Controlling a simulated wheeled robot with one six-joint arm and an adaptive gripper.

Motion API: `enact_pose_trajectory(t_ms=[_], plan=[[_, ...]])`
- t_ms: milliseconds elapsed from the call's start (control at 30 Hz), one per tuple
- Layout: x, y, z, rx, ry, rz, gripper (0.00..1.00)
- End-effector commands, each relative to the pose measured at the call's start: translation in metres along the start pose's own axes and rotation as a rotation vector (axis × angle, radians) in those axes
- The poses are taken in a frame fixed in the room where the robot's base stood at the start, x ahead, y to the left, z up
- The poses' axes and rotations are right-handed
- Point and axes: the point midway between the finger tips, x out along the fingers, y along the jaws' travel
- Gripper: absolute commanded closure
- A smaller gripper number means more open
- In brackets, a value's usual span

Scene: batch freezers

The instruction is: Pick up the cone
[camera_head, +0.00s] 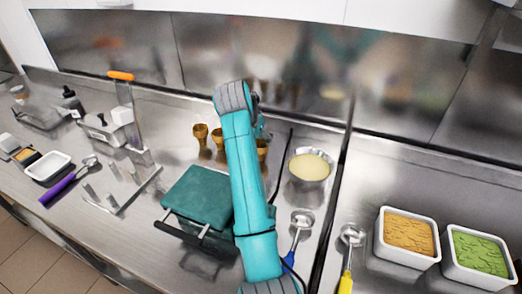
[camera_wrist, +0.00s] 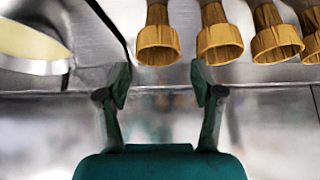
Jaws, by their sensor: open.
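Several brown cones stand in a row on the steel counter. In the head view a left cone (camera_head: 201,132) and a second cone (camera_head: 218,137) show left of my arm, and another cone (camera_head: 262,149) shows partly just right of it. In the wrist view a cone (camera_wrist: 157,42) lies beyond my fingertips, between their lines, with a second cone (camera_wrist: 218,40) and others to its right. My gripper (camera_wrist: 159,84) is open and empty, its fingers apart and not touching any cone. In the head view my arm largely hides the gripper.
A metal bowl of cream-coloured mix (camera_head: 309,165) stands right of my arm. A teal-lidded box (camera_head: 197,193) lies to the left. Scoops (camera_head: 299,225) and tubs of orange (camera_head: 408,232) and green (camera_head: 479,250) filling are at the right. A steel wall (camera_head: 270,60) backs the counter.

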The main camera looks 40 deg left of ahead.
Motion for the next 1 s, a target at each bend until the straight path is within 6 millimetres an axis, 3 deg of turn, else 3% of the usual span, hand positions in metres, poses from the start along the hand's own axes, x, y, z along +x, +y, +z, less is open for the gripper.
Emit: enact_pose_trajectory(t_ms=[400,700,800,1000], plan=[[0.048,0.003,0.001,0.0,-0.002,0.001,0.34],[0.051,0.002,0.001,0.0,0.0,0.0,0.34],[0.051,0.002,0.001,0.0,0.0,0.0,0.59],[0.051,0.002,0.001,0.0,0.0,0.0,0.62]])
